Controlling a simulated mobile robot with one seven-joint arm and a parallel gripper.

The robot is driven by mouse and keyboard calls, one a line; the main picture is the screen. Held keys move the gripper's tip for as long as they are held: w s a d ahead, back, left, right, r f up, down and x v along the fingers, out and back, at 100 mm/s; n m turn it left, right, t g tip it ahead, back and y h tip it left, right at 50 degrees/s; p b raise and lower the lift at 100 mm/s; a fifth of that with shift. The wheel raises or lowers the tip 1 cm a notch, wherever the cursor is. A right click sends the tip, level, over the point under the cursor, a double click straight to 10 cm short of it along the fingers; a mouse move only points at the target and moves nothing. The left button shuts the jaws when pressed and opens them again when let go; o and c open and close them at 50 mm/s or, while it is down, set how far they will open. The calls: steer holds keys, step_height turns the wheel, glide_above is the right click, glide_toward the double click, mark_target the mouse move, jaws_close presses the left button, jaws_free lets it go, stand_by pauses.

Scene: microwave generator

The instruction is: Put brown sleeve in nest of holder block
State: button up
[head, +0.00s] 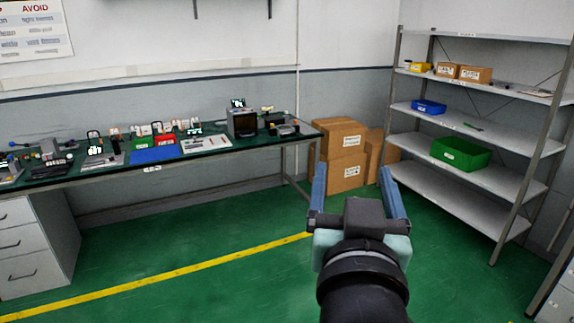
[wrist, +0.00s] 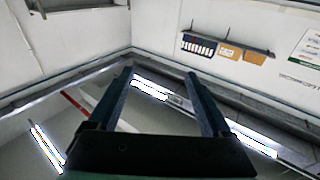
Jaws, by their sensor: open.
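My gripper (head: 352,190) is in the middle of the head view, open and empty, with its two blue fingers apart. It is held in the air over the green floor, away from the workbench (head: 110,176). In the wrist view my gripper (wrist: 160,78) points up toward the wall and ceiling, with nothing between its fingers. I cannot make out the brown sleeve or the holder block among the small items on the bench; they are too small to tell apart at this distance.
The bench along the left wall holds a blue mat (head: 153,156), a red bin (head: 165,141) and a dark box-shaped device (head: 242,123). Cardboard boxes (head: 338,155) stand right of the bench. A shelf rack (head: 470,185) with a green bin (head: 460,153) stands at right. Open floor lies between.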

steer(key=s+a+r+n+t+y, duration=0.1)
steer(key=s+a+r+t, duration=0.3)
steer(key=r, duration=0.5)
steer(key=s+a+r+n+t+y, duration=0.1)
steer(key=s+a+r+t+y, duration=0.1)
steer(key=s+a+r+t, duration=0.2)
steer(key=s+a+r, duration=0.1)
steer(key=s+r, duration=0.2)
steer(key=r, duration=0.3)
steer(key=shift+a+r+t+y+b, duration=0.25)
steer(key=shift+a+t+y+b, duration=0.05)
steer(key=shift+c, duration=0.3)
